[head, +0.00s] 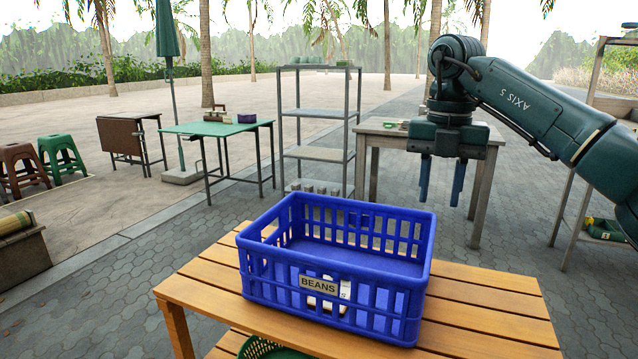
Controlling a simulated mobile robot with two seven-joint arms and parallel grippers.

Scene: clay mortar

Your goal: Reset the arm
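My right gripper (439,202) hangs from the dark green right arm, which comes in from the right. Its two blue fingers point down and are spread apart with nothing between them. It is in the air above and behind the right back corner of the blue crate (318,284). My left gripper is out of view.
The blue crate, labelled BEANS, stands on a slatted wooden table (490,305); something pale shows through its front slats. A green basket (268,349) sits below. Behind are a metal shelf (318,114), a pale table (380,127), a green table (215,129) and stools (62,150).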

